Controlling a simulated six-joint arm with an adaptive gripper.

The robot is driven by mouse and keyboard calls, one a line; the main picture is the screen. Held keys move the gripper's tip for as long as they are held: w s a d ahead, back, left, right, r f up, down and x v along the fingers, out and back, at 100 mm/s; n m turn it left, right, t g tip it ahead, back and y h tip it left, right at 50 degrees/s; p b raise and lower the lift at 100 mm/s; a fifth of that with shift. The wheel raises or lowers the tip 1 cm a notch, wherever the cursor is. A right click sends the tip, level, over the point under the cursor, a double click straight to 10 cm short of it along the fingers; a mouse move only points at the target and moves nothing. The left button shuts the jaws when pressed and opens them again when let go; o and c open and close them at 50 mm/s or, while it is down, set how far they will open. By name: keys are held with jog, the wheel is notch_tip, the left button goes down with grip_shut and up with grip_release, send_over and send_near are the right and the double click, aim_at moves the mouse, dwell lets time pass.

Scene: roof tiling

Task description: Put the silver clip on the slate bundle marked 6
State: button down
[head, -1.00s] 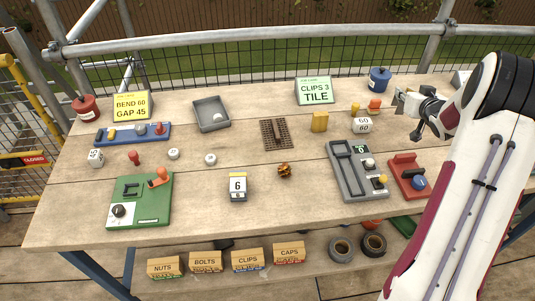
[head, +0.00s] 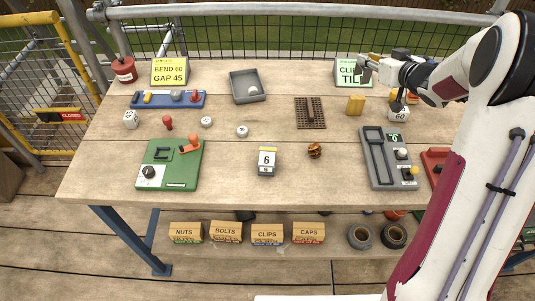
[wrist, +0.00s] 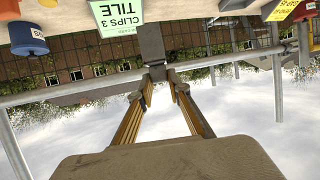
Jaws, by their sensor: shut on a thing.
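My gripper (head: 369,68) is at the back right of the bench, raised in front of the green "CLIPS 3 TILE" sign. In the wrist view its two fingers (wrist: 161,88) close on a narrow grey piece (wrist: 150,43), which looks like the silver clip; its full shape is unclear. The block marked 6 (head: 267,161), white-faced with a yellow band on top, stands upright on the bench, front of centre. It appears to be the slate bundle. My gripper is well behind it and to its right, apart from it.
A brown pine-cone-like lump (head: 314,150) lies right of the block. A grey slider panel (head: 382,160) and a green panel (head: 171,165) flank the middle.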

jog(key=s+a+n+g+y, duration=0.2)
jog(key=s+a+n+y, duration=0.15)
jog(key=a, duration=0.55)
jog(key=s+a+n+g+y, duration=0.15)
jog(key=s+a, duration=0.35)
jog(key=a, duration=0.5)
jog(key=s+a+n+g+y, duration=0.3)
jog(key=s+a, duration=0.5)
jog(key=s, duration=0.3)
jog(key=shift+s+f+n+g+y, duration=0.15)
jog(key=shift+s+n+g+y, duration=0.25)
jog(key=shift+n, duration=0.6)
notch_tip(320, 180, down, 6)
jog(key=shift+f, duration=0.2)
jog(key=shift+f, duration=1.8)
jog(key=shift+f, duration=0.15)
